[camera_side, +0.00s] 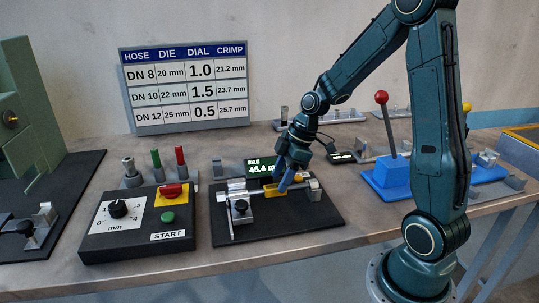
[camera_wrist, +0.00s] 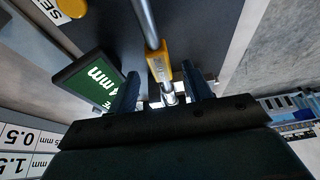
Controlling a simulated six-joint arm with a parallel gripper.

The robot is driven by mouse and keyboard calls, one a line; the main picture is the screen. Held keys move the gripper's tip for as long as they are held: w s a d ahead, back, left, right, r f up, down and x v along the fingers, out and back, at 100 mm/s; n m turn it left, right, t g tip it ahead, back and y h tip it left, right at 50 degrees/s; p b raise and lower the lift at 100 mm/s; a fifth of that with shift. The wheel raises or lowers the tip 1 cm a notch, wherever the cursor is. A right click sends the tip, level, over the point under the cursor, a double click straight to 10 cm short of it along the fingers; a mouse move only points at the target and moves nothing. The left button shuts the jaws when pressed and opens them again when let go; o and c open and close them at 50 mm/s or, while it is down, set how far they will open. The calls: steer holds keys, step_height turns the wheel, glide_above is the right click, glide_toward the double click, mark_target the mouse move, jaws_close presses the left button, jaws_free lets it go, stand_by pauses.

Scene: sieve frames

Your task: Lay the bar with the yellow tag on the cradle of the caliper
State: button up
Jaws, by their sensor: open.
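The caliper (camera_side: 240,205) lies on a black base plate (camera_side: 315,220) in the middle of the bench. Its green display (camera_side: 262,167) reads about 45.4 mm in the side view and also shows in the wrist view (camera_wrist: 95,82). The bar (camera_wrist: 148,20) is a silver rod with a yellow tag (camera_wrist: 158,66). The tag shows in the side view (camera_side: 274,191) low over the caliper. My gripper (camera_side: 284,184) is down at the bar. In the wrist view its open fingers (camera_wrist: 164,90) stand on either side of the bar's near end. The contact between bar and cradle is hidden.
A black control box (camera_side: 137,222) with a dial, red and green buttons stands left of the caliper. Upright pins (camera_side: 155,160) stand behind it. A blue lever unit (camera_side: 392,177) is to the right. A chart (camera_side: 185,86) stands at the back wall.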

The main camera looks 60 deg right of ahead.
steer(key=v, duration=1.1)
steer(key=shift+r, duration=0.15)
steer(key=shift+a, duration=0.1)
steer(key=s+a+r+m+t+h, duration=0.1)
steer(key=s+a+r+m, duration=0.1)
steer(key=s+a+m, duration=0.2)
steer(key=s+a+r+m+t+h, duration=0.1)
steer(key=s+a+r+m+h, duration=0.1)
steer(key=s+a+m, duration=0.3)
steer(key=s+a, duration=0.3)
steer(key=s, duration=0.2)
steer(key=shift+s+r, duration=0.25)
steer(key=shift+s, duration=0.05)
